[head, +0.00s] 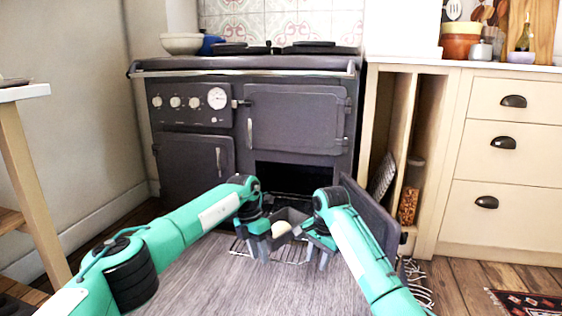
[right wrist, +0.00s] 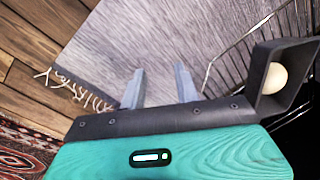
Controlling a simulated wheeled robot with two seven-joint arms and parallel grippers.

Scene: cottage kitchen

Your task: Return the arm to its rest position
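Both my teal arms reach forward toward the open lower oven. My left gripper (head: 257,248) is at the left of a dark, open-topped tin (head: 293,214); its fingers point down and look apart with nothing between them. My right gripper (head: 317,256) is at the right of the tin. In the right wrist view its two grey fingers (right wrist: 158,88) stand apart and empty. The tin holds a round cream-coloured lump (head: 281,228), also visible in the right wrist view (right wrist: 272,78). A wire rack (head: 290,248) shows below the tin; whether the tin rests on it is unclear.
The dark stove (head: 245,105) stands ahead, its lower oven door (head: 372,212) swung open close to my right arm. Cream drawers (head: 510,150) stand at the right, a wooden stand (head: 30,185) at the left.

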